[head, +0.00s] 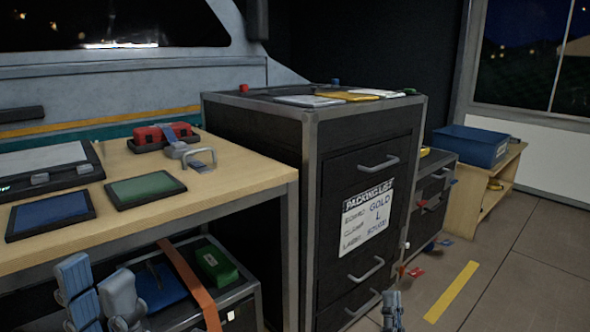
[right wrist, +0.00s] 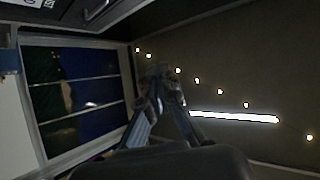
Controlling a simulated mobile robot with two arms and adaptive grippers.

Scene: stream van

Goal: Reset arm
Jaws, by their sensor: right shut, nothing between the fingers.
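My left gripper (head: 97,294) is at the bottom left of the head view, with its grey-blue fingers spread apart and nothing visible between them. It is in front of the crate under the wooden table. My right gripper (head: 391,309) is at the bottom edge of the head view, low in front of the dark drawer cabinet (head: 340,150). In the right wrist view the right fingers (right wrist: 163,78) come together at their tips and hold nothing.
The wooden table (head: 240,181) holds a blue pad, a green pad and red items. A packing list is on the cabinet front. A blue bin (head: 470,146) stands on a shelf at right. A yellow strip (head: 451,291) marks the otherwise mostly clear floor.

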